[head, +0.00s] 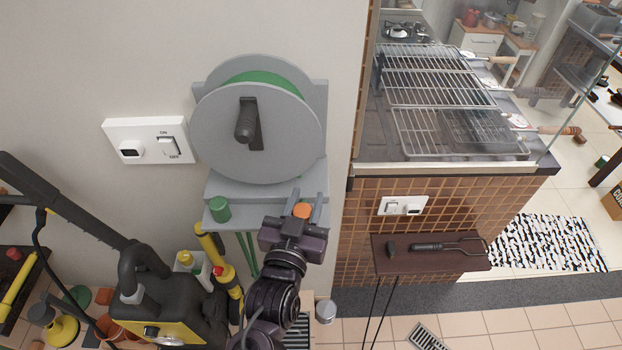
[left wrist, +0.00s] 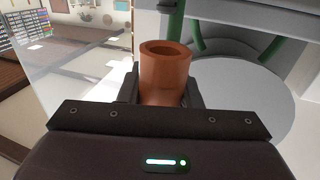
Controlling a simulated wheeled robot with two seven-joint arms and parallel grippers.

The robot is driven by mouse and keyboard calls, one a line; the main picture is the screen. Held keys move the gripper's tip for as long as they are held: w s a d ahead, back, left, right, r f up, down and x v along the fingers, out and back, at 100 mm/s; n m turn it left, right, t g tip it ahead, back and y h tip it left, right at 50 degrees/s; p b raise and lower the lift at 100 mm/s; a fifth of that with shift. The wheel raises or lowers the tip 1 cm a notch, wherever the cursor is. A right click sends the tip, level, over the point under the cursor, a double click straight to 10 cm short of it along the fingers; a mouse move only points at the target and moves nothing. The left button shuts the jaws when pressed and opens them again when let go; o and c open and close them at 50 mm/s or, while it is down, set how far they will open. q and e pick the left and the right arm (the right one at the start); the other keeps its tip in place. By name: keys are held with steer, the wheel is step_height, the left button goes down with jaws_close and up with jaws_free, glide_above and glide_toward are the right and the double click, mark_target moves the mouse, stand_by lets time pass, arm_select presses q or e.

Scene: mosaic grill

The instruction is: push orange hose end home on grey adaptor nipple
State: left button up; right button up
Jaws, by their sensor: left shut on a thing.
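The orange hose end (head: 302,210) shows as a small orange top at my left gripper (head: 301,205), in front of the grey reel bracket. In the left wrist view the orange piece (left wrist: 165,80) is a hollow upright tube with an open rim. My left gripper (left wrist: 161,92) is shut on it, with one dark finger on each side. The lower part of the tube is hidden behind the gripper body. I cannot pick out the grey adaptor nipple in either view. My right gripper is not in view.
The hose reel (head: 285,135) stands on the wall above a grey bracket (head: 265,188) with a green cap (head: 220,209) on its left. A brick counter with a grill (head: 440,95) and a small brown shelf (head: 432,256) are at right. A yellow-black cleaner (head: 170,305) stands lower left.

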arm_select(q)
steer(key=p+v, duration=0.3)
steer(key=v, duration=0.9)
steer(key=w+a+f+b, duration=0.2)
steer(key=w+f+b, duration=0.7)
steer(key=f, duration=0.3)
steer(key=w+a+f+b, duration=0.2)
steer(key=w+f+b, duration=0.8)
steer(key=f, duration=0.2)
steer(key=shift+w+a+f+b, duration=0.25)
steer(key=shift+a+f+b, duration=0.15)
step_height(320, 180, down, 6)
steer(key=b, duration=0.3)
steer(key=shift+r+b, duration=0.15)
steer(key=shift+b, duration=0.2)
steer(key=shift+p, duration=0.45)
